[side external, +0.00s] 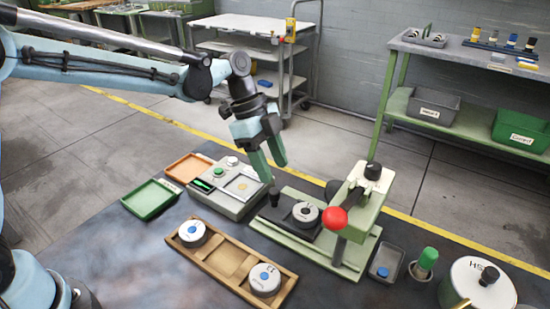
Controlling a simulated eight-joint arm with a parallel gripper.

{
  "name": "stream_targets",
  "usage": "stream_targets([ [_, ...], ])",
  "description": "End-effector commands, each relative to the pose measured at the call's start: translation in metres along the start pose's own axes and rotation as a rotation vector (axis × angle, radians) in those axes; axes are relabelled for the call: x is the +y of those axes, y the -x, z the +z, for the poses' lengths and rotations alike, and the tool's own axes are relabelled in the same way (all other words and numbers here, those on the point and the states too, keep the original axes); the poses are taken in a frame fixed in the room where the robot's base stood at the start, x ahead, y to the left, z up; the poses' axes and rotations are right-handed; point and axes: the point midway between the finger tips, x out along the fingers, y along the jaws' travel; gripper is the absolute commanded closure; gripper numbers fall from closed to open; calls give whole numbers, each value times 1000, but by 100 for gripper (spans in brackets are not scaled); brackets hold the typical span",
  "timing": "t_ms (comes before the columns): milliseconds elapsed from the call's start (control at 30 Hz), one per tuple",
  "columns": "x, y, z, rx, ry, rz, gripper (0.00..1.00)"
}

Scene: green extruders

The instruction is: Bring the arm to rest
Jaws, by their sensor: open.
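My gripper (274,172) hangs over the dark bench mat, with its green fingers apart and pointing down. No object shows between them. It is to the left of the pale green press (362,195) with a red ball knob (334,218), and above the press's base (328,249). A dark upright peg (274,197) stands just under the fingers; whether they touch it cannot be told. My arm reaches in from the upper left.
A grey-green device (226,187), green tray (150,199) and orange tray (189,167) lie to the left. A wooden tray (232,262) holds two round parts in front. A small grey tray (386,262), green-handled tool (427,260) and white canister (478,285) stand at right.

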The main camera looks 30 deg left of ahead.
Motion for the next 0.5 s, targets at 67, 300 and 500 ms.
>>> stream_targets([
  [67, 6, 9, 4, -11, 60, -26, 49],
  [300, 37, 48, 27, -48, 400, -191, 49],
  [500, 70, 70, 52, -39, 695, -353, 49],
])
